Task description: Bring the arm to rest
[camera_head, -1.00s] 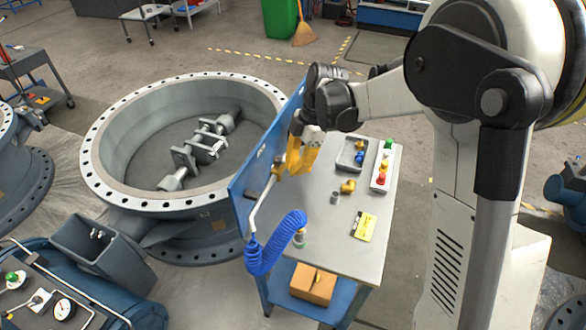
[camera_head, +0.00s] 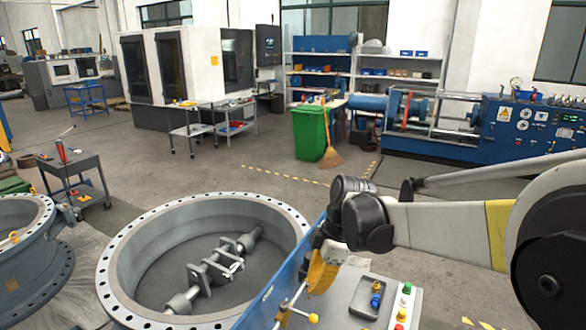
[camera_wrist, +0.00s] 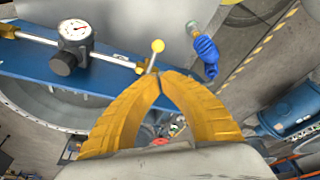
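My gripper (camera_head: 318,288) shows in the head view as yellow fingers pointing down beside the top of the blue panel (camera_head: 281,291) on the workbench. My arm reaches in from the right edge. In the wrist view, my gripper's two yellow fingertips (camera_wrist: 163,76) meet, with no object visible between them. A rod with a yellow ball (camera_wrist: 157,45) shows just beyond the tips; I cannot tell whether they touch it. The blue panel (camera_wrist: 105,82) lies behind, with a dial gauge (camera_wrist: 75,34) to the left.
A large grey valve ring (camera_head: 112,262) stands left of the workbench. A tray (camera_head: 352,305) and coloured buttons (camera_head: 404,301) lie on the bench, right of the gripper. A blue coiled hose (camera_wrist: 206,54) shows in the wrist view. Open floor (camera_head: 270,165) lies behind, before a green bin (camera_head: 311,132).

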